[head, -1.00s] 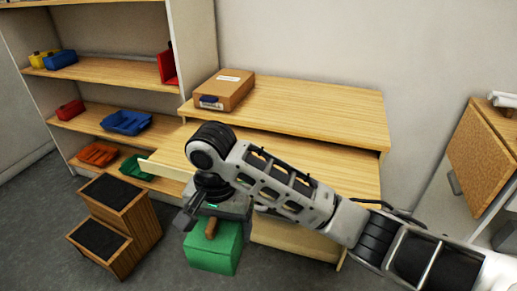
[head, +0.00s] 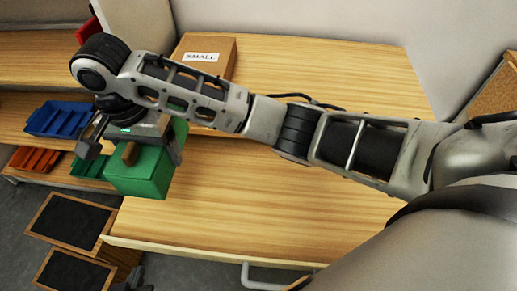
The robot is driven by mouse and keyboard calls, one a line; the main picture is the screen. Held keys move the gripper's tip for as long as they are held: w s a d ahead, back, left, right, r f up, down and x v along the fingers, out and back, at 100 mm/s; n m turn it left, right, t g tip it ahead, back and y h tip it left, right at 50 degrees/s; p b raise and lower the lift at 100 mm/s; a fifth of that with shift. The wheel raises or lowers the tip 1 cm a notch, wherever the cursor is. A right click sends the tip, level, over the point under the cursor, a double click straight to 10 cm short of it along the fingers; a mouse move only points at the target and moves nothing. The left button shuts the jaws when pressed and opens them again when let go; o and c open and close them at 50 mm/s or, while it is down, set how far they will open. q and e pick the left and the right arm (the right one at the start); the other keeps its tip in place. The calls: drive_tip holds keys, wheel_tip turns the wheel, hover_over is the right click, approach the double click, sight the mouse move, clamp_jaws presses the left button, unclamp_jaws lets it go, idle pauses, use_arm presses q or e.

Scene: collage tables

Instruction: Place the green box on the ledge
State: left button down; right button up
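The green box (head: 145,176) with a short wooden handle (head: 130,153) is at the left in the head view. The exact finger contact is partly hidden. The ledge (head: 340,75) is the raised wooden level along the back of the table, behind and to the right of the box. My arm crosses in front of its front edge.
A cardboard box (head: 215,50) labelled SMALL stands on the left end of the ledge, partly behind my arm. The rest of the ledge looks clear. The lower tabletop (head: 270,195) is bare. Shelves with blue (head: 60,118) and orange (head: 35,159) trays stand left, above wooden steps (head: 70,219).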

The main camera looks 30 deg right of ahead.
drive_tip(key=s+d+f, duration=0.4)
drive_tip(key=s+d, duration=0.1)
drive_tip(key=d, duration=0.3)
approach(233, 195)
drive_tip(key=shift+w+a+f+p, duration=0.25)
drive_tip(key=shift+a+f+p, duration=0.15)
drive_tip(key=shift+a+f, duration=0.2)
drive_tip(key=shift+s+d+f, duration=0.1)
drive_tip(key=shift+d+f, duration=0.25)
drive_tip(key=shift+f, duration=0.15)
drive_tip(key=f, duration=0.3)
drive_tip(key=shift+s+d+f, duration=0.1)
drive_tip(key=shift+s+d, duration=0.05)
drive_tip(key=shift+d, duration=0.15)
drive_tip(key=shift+f, duration=0.3)
drive_tip(key=shift+f, duration=0.1)
drive_tip(key=o, duration=1)
drive_tip(key=shift+o, duration=0.2)
